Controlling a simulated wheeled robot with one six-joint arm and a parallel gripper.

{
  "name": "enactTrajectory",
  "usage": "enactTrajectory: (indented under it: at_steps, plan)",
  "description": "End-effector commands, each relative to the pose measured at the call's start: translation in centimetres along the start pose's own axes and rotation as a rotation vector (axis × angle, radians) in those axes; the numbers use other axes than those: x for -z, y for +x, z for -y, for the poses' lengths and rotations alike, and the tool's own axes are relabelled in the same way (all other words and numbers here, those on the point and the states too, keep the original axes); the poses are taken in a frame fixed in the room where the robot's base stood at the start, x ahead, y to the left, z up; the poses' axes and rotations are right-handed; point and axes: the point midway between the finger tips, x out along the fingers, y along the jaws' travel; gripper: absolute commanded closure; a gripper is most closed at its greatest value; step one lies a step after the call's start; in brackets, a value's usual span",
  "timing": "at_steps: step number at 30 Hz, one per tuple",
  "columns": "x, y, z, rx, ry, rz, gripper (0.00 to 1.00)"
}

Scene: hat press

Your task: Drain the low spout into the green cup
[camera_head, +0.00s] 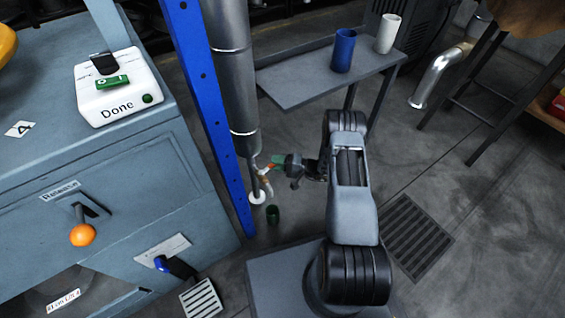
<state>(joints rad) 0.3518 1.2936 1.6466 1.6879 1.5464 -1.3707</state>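A low spout (269,188) comes off the bottom of the tall grey vertical pipe (230,75), with a small orange and white fitting around it. The dark green cup (273,214) stands upright on the floor just below the spout's end. What is inside the cup is too small to tell. My gripper (276,168) reaches in from the right at the height of the spout's upper part, close to the fitting. A small green piece shows at its fingertips. I cannot tell whether the fingers touch or hold anything.
A blue cup (343,50) and a white cup (388,33) stand on a grey side table (290,88). A blue post (201,100) rises left of the pipe. A grey cabinet (150,160) with an orange-knobbed lever (82,235) fills the left. A floor grate (418,235) lies right.

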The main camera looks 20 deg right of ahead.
Motion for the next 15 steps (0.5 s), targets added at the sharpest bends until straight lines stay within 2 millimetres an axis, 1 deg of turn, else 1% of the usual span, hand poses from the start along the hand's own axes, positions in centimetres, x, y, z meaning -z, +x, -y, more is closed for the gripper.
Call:
enactTrajectory:
  at_steps: [3, 12, 14, 15]
  plan:
    - [0.00, -0.01, 0.01, 0.000, 0.000, 0.000, 0.65]
    - [0.00, -0.04, 0.00, 0.000, 0.000, 0.000, 0.94]
    - [0.00, -0.04, 0.00, 0.000, 0.000, 0.000, 0.99]
    - [0.00, -0.04, 0.00, 0.000, 0.000, 0.000, 1.00]
